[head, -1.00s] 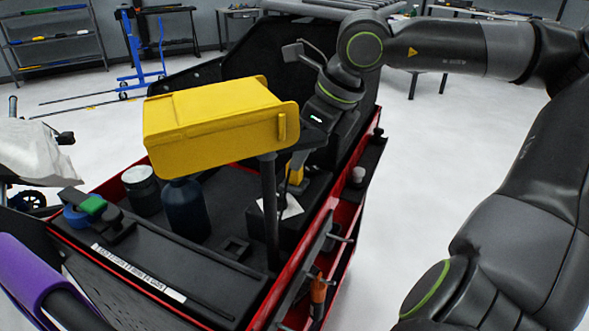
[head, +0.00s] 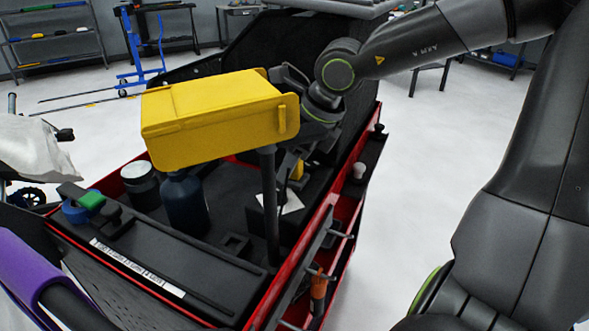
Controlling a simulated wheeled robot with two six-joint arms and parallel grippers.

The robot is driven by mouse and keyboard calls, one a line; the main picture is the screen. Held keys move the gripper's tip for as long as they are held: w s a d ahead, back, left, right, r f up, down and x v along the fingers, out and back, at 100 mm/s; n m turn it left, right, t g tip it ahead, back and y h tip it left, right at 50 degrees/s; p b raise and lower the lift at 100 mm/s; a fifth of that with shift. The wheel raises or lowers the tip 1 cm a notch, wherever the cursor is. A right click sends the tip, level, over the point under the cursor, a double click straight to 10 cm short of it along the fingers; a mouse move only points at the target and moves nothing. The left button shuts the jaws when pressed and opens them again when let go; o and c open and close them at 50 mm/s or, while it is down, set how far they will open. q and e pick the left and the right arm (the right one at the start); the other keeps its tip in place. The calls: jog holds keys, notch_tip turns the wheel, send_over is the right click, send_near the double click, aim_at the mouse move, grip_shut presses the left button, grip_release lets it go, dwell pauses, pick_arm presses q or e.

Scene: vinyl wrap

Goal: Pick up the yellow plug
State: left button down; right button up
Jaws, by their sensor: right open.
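A small yellow piece (head: 297,170), likely the yellow plug, shows behind the dark post, at the dark block in the red-edged cart. Only part of it is visible. My right gripper (head: 286,161) is open, just behind the yellow bin and close to the yellow piece. The bin and post hide much of its fingers, and I cannot tell whether they touch the piece. My left gripper is not in view.
The large yellow bin (head: 215,118) stands above the cart on a dark post (head: 269,205). A blue bottle (head: 186,204), a lidded jar (head: 140,186) and a white paper (head: 291,203) are in the cart. Its red rim (head: 284,275) runs along the right.

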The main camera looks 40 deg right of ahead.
jog(key=c, duration=1)
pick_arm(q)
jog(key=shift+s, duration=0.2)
